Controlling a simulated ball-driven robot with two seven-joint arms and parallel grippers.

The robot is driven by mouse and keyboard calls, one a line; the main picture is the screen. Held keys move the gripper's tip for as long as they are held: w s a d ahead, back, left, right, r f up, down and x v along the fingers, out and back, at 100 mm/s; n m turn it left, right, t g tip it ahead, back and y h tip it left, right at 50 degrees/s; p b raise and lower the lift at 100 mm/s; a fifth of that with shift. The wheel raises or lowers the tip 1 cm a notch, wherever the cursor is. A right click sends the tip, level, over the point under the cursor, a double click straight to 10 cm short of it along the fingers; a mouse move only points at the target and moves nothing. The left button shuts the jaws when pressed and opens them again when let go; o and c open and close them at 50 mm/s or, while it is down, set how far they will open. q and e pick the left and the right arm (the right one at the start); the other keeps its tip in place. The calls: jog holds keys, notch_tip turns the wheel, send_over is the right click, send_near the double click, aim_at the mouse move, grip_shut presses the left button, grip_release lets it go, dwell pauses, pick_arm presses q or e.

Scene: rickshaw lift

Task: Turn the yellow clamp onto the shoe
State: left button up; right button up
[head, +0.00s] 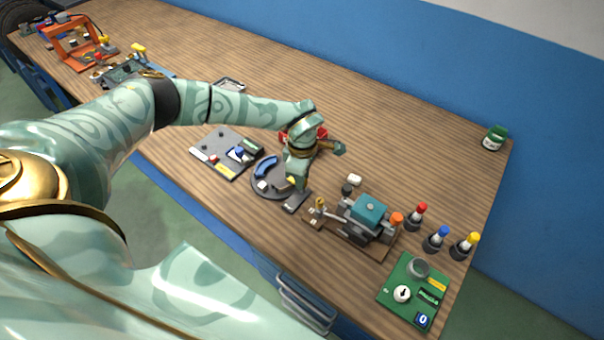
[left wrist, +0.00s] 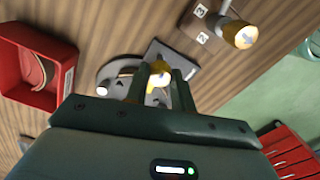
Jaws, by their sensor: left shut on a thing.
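My left gripper (head: 293,183) reaches down over a round dark fixture (head: 257,189) near the table's front edge. In the left wrist view its fingers (left wrist: 158,84) are shut on the yellow clamp (left wrist: 159,70), whose yellow top shows between them. Only a small yellow patch of the clamp shows in the head view (head: 292,180). A blue curved piece (head: 265,166), perhaps the shoe, lies on the fixture left of the gripper. The gripper hides part of the fixture, so I cannot tell whether the clamp touches the shoe. My right gripper is not in view.
A red bin (left wrist: 12,70) stands close behind the gripper. A grey tool board (head: 213,145) lies to the left. A wooden base with a teal vise (head: 369,212) stands to the right, with several bottles and a green panel (head: 400,272) beyond.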

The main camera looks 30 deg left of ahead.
pick_arm(q)
jog(key=shift+m, duration=0.4)
jog(key=shift+w, duration=0.1)
jog(key=o, duration=1)
jog(key=shift+r, duration=0.1)
notch_tip(320, 180, up, 16)
jog(key=shift+r+p, duration=0.1)
jog(key=shift+p, duration=1.05)
